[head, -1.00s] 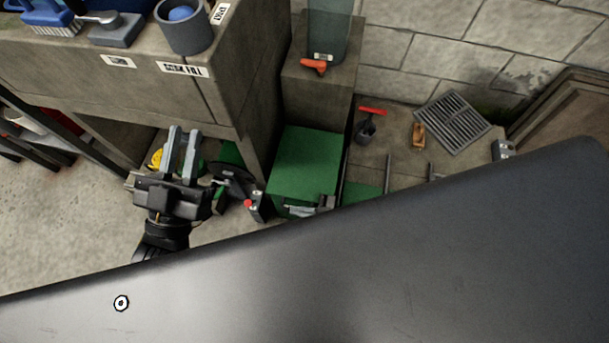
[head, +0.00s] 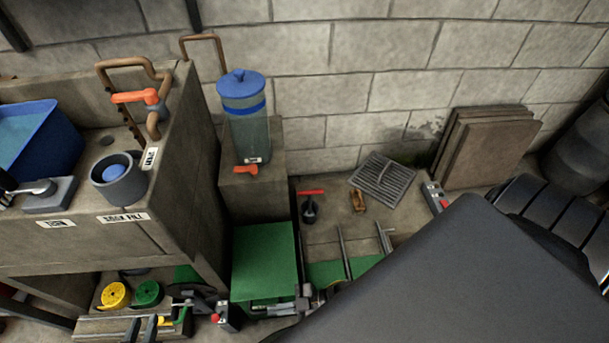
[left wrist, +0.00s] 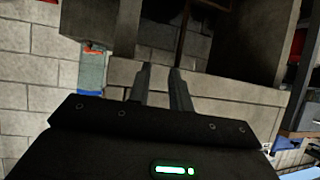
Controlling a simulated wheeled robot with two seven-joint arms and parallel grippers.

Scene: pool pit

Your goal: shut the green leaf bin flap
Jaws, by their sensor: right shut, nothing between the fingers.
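The green leaf bin (head: 264,262) stands low in the head view, beside the stone counter. Its flat green top shows; I cannot tell which part is the flap or whether it is fully shut. My right gripper (head: 303,299) seems to be the small grey part at the bin's front right corner, shut and mostly hidden by my dark arm. Contact with the bin is unclear. My left gripper (head: 142,329) is at the bottom edge, left of the bin, its fingers apart and empty. The left wrist view also shows its two fingers (left wrist: 161,88) apart.
A stone counter (head: 185,190) stands left of the bin, with yellow (head: 114,295) and green (head: 148,293) rolls below. Behind the bin, a clear canister (head: 249,135) sits on a block. A grate (head: 382,179) and a red-handled tool (head: 309,208) are at right.

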